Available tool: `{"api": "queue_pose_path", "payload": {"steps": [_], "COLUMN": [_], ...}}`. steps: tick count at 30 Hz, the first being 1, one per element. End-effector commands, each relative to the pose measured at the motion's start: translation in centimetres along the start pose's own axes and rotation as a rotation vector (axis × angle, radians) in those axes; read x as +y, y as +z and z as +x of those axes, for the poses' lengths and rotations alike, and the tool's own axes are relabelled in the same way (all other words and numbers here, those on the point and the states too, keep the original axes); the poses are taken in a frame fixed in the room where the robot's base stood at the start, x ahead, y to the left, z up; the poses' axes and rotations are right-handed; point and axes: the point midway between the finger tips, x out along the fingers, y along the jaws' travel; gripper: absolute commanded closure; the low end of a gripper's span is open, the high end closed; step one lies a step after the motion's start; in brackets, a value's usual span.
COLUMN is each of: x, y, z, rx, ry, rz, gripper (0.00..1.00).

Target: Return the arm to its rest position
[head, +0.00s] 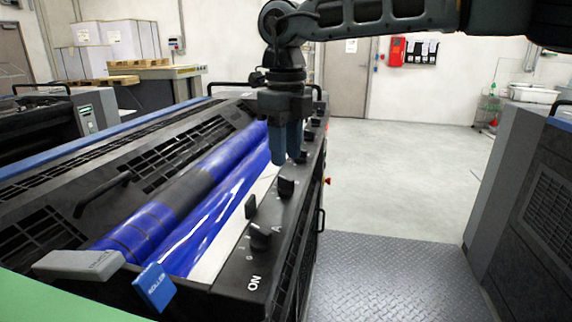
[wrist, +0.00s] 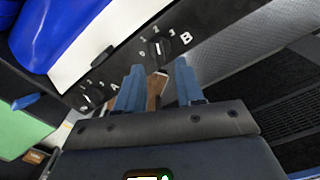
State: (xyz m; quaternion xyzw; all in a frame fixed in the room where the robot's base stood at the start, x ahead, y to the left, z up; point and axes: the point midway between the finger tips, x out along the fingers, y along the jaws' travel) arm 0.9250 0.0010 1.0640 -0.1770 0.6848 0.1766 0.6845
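My gripper (head: 286,157) hangs pointing down over the right-hand control strip of the ink unit, near its row of black knobs. Its two blue fingers are apart in the wrist view (wrist: 158,66), with no object clearly held. A brown shape shows between the fingers there; I cannot tell what it is. My arm reaches in from the top right of the head view, bent down at the wrist. A black knob (wrist: 158,52) by the letter B lies just beyond the fingertips in the wrist view. Another knob (wrist: 93,95), by the letter A, is left of them.
The ink unit's blue rollers (head: 190,195) lie left of my gripper. A blue tab (head: 154,287) and a grey tab (head: 80,265) stick up at its near end. A grey machine (head: 520,190) stands at right. The floor (head: 400,170) between is clear.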

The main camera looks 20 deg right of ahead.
Motion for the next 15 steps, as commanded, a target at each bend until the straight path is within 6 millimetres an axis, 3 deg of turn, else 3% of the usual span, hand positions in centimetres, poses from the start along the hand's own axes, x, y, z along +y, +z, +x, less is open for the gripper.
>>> {"api": "queue_pose_path", "payload": {"steps": [6,15], "x": [-0.1,0.0], "y": [0.0,0.0], "z": [-2.7,-2.9], "rx": [-0.001,0.0], "ry": [-0.001,0.0], "rz": [0.001,0.0], "gripper": [0.63,0.63]}}
